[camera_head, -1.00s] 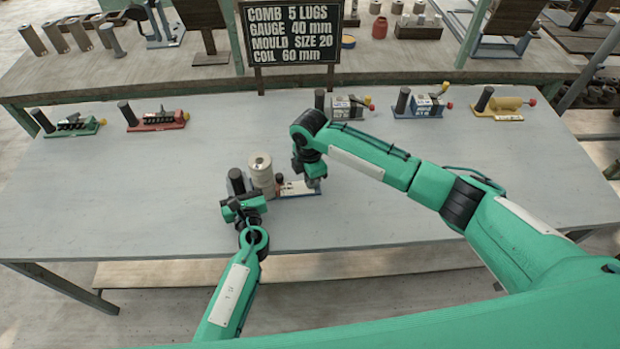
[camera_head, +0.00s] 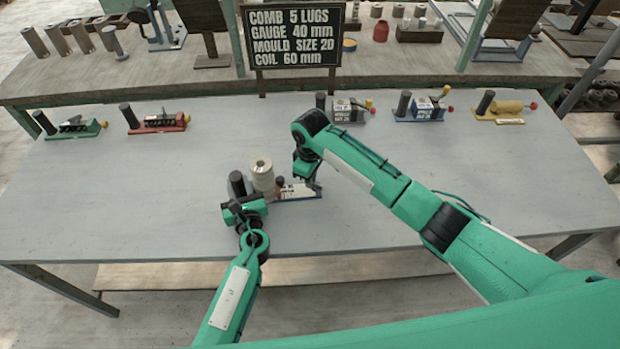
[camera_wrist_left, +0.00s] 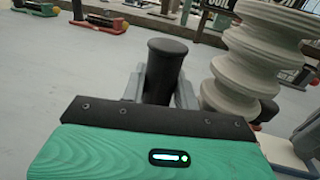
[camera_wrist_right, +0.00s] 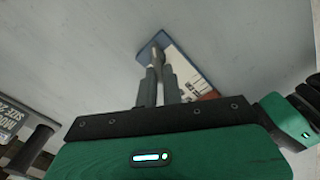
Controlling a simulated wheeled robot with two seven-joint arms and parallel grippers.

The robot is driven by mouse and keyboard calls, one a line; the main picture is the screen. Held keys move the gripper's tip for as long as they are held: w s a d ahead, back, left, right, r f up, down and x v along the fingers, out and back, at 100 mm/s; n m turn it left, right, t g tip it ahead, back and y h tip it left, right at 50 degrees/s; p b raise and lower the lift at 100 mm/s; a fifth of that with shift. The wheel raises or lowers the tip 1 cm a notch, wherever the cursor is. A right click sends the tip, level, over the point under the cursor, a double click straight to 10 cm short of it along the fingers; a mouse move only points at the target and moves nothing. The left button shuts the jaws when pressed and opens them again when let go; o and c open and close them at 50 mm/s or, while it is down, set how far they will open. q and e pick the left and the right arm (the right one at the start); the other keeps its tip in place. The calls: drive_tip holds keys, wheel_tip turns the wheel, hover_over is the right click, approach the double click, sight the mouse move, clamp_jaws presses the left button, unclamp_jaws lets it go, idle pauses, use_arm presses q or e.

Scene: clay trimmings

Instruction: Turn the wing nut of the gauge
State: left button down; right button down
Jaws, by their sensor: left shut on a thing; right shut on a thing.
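The gauge (camera_head: 300,191) stands on the near middle of the table, with a white scale strip, a dark upright handle (camera_head: 237,183) at its left end and a pale ribbed cylinder (camera_head: 262,176) beside the handle. My left gripper (camera_head: 243,200) is shut on the handle, which stands between its fingers in the left wrist view (camera_wrist_left: 164,75). My right gripper (camera_head: 314,184) is at the gauge's right end, pointing down. In the right wrist view its closed fingers (camera_wrist_right: 158,78) grip a small part at the blue-edged end of the plate, where the wing nut is mostly hidden.
A sign (camera_head: 294,35) behind the table reads gauge 40 mm. Along the table's back stand a green tool (camera_head: 75,127), a red tool (camera_head: 158,124), a grey one (camera_head: 345,110), a blue one (camera_head: 422,107) and a yellow one (camera_head: 505,107). The table around the gauge is clear.

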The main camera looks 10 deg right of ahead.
drive_tip(key=m, duration=0.3)
drive_tip(key=shift+w+d+m, duration=0.1)
drive_tip(key=shift+w+m, duration=0.1)
drive_tip(key=shift+m, duration=0.1)
drive_tip(key=m, duration=0.4)
drive_tip(key=shift+w+d, duration=0.1)
drive_tip(key=shift+d, duration=0.15)
drive_tip(key=shift+r+m, duration=0.1)
drive_tip(key=shift+m, duration=0.2)
drive_tip(key=c, duration=1.5)
unclamp_jaws()
drive_tip(key=shift+c, duration=0.2)
wheel_tip(320, 180, up, 12)
use_arm(q)
drive_tip(key=c, duration=1)
unclamp_jaws()
